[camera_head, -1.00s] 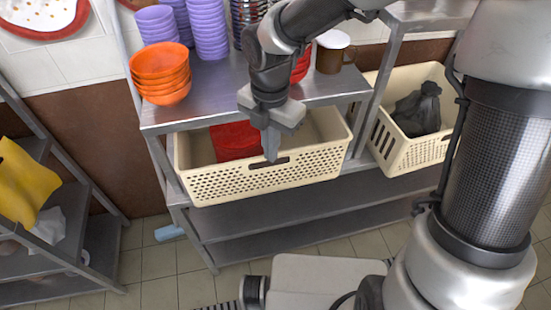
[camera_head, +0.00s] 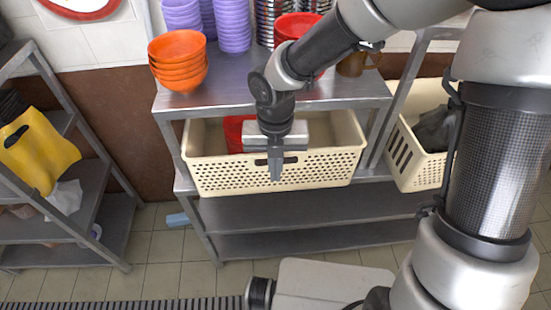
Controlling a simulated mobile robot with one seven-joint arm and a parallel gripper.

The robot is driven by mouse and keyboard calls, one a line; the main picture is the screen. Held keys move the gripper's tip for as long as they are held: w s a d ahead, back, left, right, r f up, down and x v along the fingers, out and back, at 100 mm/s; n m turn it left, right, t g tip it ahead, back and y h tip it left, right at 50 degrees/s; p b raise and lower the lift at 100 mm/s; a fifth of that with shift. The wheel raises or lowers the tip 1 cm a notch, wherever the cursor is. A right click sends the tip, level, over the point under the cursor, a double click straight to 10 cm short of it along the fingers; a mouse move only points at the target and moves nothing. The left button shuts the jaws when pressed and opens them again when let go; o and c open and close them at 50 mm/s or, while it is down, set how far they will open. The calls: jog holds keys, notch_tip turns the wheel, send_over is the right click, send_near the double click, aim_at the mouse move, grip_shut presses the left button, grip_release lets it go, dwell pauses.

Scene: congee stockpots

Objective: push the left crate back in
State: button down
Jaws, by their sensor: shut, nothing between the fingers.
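The left crate (camera_head: 222,178) is a cream, perforated plastic basket on the middle level of a metal shelf, below the top shelf. Its front wall stands at the shelf's front edge, and a red thing (camera_head: 235,130) lies inside it. My gripper (camera_head: 276,178) is shut and empty, pointing down in front of the crate's front wall, near the handle slot. Whether the fingers touch the wall I cannot tell. My gripper and wrist hide part of the front wall and the inside.
A second cream crate (camera_head: 408,163) with a dark bag (camera_head: 434,130) stands to the right. A shelf with a yellow bag (camera_head: 42,155) stands left. Tiled floor is open in front.

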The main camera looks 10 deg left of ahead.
jog(key=shift+w+a+f, duration=0.1)
jog(key=shift+w+f, duration=0.1)
jog(key=shift+w, duration=0.45)
jog(key=shift+w+a+f, duration=0.1)
jog(key=shift+w+f, duration=0.1)
jog(key=shift+w, duration=0.45)
jog(key=shift+w+a+f, duration=0.1)
jog(key=shift+w+f, duration=0.1)
jog(key=shift+w, duration=0.45)
jog(key=w, duration=0.1)
jog(key=w+p, duration=0.1)
jog(key=w, duration=0.1)
jog(key=shift+w+a+p, duration=0.3)
jog(key=shift+w, duration=0.1)
jog(key=shift+s, duration=0.1)
